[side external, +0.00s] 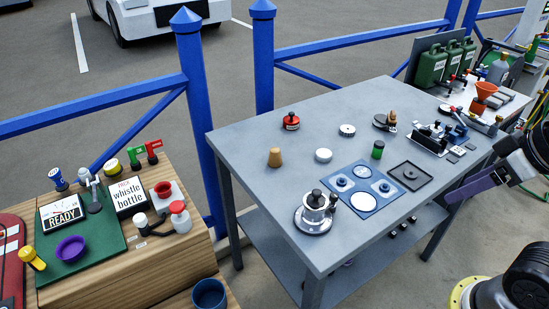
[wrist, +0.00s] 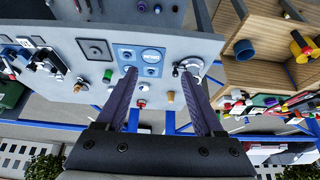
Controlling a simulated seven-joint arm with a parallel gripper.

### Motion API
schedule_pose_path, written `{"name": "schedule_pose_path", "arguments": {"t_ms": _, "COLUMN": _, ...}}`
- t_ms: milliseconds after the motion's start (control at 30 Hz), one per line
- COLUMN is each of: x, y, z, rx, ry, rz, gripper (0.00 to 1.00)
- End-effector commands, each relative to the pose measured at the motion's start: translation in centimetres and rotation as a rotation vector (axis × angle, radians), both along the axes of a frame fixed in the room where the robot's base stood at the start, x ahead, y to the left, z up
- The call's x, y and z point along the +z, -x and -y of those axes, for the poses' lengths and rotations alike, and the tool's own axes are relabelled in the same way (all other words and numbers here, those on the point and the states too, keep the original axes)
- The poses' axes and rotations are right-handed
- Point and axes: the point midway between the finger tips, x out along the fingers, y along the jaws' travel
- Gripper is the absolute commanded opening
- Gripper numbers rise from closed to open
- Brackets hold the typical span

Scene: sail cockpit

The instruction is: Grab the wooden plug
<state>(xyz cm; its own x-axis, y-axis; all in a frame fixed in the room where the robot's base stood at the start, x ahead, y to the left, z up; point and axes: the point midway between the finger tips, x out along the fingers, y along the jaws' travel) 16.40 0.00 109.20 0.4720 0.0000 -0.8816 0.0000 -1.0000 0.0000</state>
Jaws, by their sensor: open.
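The wooden plug (side external: 275,157) is a small tan tapered block standing upright on the grey table (side external: 240,135), towards its left side. In the wrist view the plug (wrist: 170,97) shows small between my two long purple fingers, well beyond them. My gripper (side external: 450,196) is at the right edge in the side view, above the table's right side and far from the plug. It is open and empty, and the wrist view (wrist: 160,75) shows the fingers wide apart.
A metal winch (side external: 315,215), a blue panel (side external: 362,187), a green-topped cylinder (side external: 377,149), a white disc (side external: 323,155) and a red knob (side external: 291,121) stand around the plug. A blue rail (side external: 200,95) runs behind. A wooden bench (side external: 110,265) with several items is at left.

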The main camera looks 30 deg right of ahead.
Motion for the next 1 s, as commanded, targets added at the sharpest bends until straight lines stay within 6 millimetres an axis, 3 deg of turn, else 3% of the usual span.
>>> {"name": "schedule_pose_path", "arguments": {"t_ms": 167, "x": 0.0, "y": 0.0, "z": 0.0, "rx": 0.000, "ry": 0.000, "rz": 0.000, "gripper": 0.71}}
{"name": "schedule_pose_path", "arguments": {"t_ms": 233, "x": 0.0, "y": 0.0, "z": 0.0, "rx": 0.000, "ry": 0.000, "rz": 0.000, "gripper": 0.82}}
{"name": "schedule_pose_path", "arguments": {"t_ms": 533, "x": 0.0, "y": 0.0, "z": 0.0, "rx": -0.009, "ry": -0.005, "rz": 0.000, "gripper": 0.82}}
{"name": "schedule_pose_path", "arguments": {"t_ms": 700, "x": 0.2, "y": 0.0, "z": -0.2, "rx": -0.148, "ry": -0.090, "rz": 0.000, "gripper": 0.82}}
{"name": "schedule_pose_path", "arguments": {"t_ms": 867, "x": 3.9, "y": -2.2, "z": -1.3, "rx": -0.406, "ry": -0.301, "rz": 0.048, "gripper": 0.82}}
{"name": "schedule_pose_path", "arguments": {"t_ms": 1000, "x": 7.6, "y": -6.3, "z": -2.5, "rx": -0.660, "ry": -0.519, "rz": 0.031, "gripper": 0.82}}
